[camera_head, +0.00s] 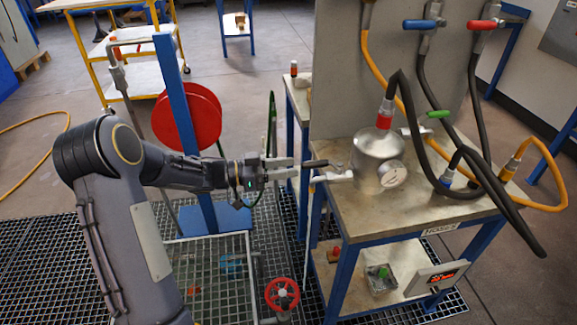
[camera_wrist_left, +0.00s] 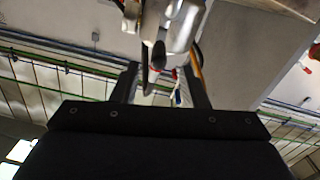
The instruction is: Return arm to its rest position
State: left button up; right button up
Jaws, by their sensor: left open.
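My left arm comes in from the left and reaches toward the workbench. My left gripper (camera_head: 297,168) is open, its fingers pointing right at the bench's left edge. The metal vessel (camera_head: 378,158) stands upright on the bench top, with a round gauge on its front. A pale side outlet (camera_head: 334,177) and a dark lever (camera_head: 315,163) lie just beyond my fingertips. In the left wrist view the two dark fingers (camera_wrist_left: 160,85) are spread apart, with shiny metal fittings (camera_wrist_left: 178,28) beyond and between them. Whether they touch anything is unclear. My right gripper is not in view.
The workbench (camera_head: 440,210) has a blue frame and a lower shelf. Black and orange hoses hang from its back panel (camera_head: 420,75). A red hose reel (camera_head: 188,115) on a blue post stands behind my forearm. A red handwheel (camera_head: 282,294) is below, near the floor grating.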

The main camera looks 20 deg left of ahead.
pick_arm(q)
jog(key=w+a+r+n+t+y+p, duration=0.2)
jog(key=w+a+r+n+t+y, duration=0.15)
jog(key=r+t+y, duration=0.5)
jog(key=s+a+r+n+g+y+p, duration=0.2)
jog(key=s+a+r+n+g+y, duration=0.1)
jog(key=s+a+r+n+y, duration=0.25)
jog(key=s+d+f+g+p, duration=0.1)
jog(key=s+d+f+g, duration=0.1)
jog(key=s, duration=0.7)
jog(key=s+d+f+n+g+h+p, duration=0.1)
jog(key=s+d+g, duration=0.3)
jog(key=s, duration=0.5)
jog(key=s+d+f+n+g+h+p, duration=0.1)
jog(key=s+d+f+g, duration=0.2)
jog(key=s, duration=0.7)
jog(key=d, duration=0.2)
jog(key=shift+d+f, duration=0.15)
jog(key=shift+d, duration=0.25)
dwell(2.0)
